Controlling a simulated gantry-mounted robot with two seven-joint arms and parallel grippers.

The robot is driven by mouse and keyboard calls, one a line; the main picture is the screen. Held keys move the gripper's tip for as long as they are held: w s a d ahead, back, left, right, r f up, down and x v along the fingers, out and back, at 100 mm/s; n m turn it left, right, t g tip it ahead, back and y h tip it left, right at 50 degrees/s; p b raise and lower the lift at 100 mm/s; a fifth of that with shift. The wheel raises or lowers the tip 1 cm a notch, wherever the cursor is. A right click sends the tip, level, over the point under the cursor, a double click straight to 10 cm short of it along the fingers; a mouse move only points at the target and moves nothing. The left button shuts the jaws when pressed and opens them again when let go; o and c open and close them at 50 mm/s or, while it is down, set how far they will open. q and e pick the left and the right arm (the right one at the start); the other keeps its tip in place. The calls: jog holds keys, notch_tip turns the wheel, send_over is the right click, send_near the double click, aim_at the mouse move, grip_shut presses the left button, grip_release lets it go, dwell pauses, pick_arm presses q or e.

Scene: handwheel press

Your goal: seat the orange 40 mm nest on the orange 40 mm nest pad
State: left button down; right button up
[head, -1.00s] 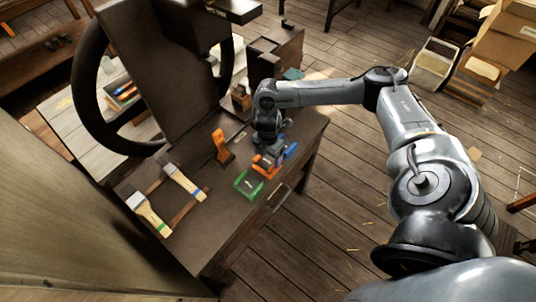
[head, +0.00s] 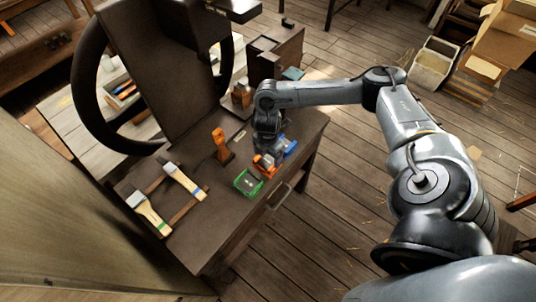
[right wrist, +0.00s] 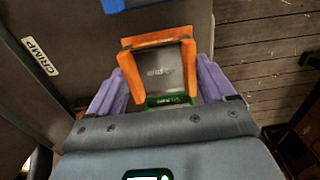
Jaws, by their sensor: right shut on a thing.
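The orange 40 mm nest (right wrist: 128,76) is between the purple fingers of my right gripper (right wrist: 163,88), which is shut on it. It looks like a U-shaped orange frame around a dark grey plate. In the head view my right gripper (head: 268,155) points down at the table over the orange pieces (head: 264,169). I take an orange edge behind the nest (right wrist: 125,43) for the orange 40 mm nest pad. The nest hides most of it, and I cannot tell whether they touch. My left gripper is out of view.
A green frame (head: 240,187) lies in front of the orange pieces, and a blue one (head: 290,146) lies behind. An orange upright piece (head: 221,146) stands to the left. The large handwheel (head: 86,95) and press column stand behind.

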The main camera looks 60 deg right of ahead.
jog(key=shift+f, duration=0.35)
jog(key=shift+f+b, duration=0.3)
jog(key=shift+f, duration=0.1)
jog(key=o, duration=1.2)
jog(key=shift+o, duration=0.2)
jog(key=shift+r, duration=0.1)
notch_tip(320, 180, up, 11)
jog(key=p, duration=0.3)
jog(key=shift+p, duration=0.4)
jog(key=shift+f, duration=0.2)
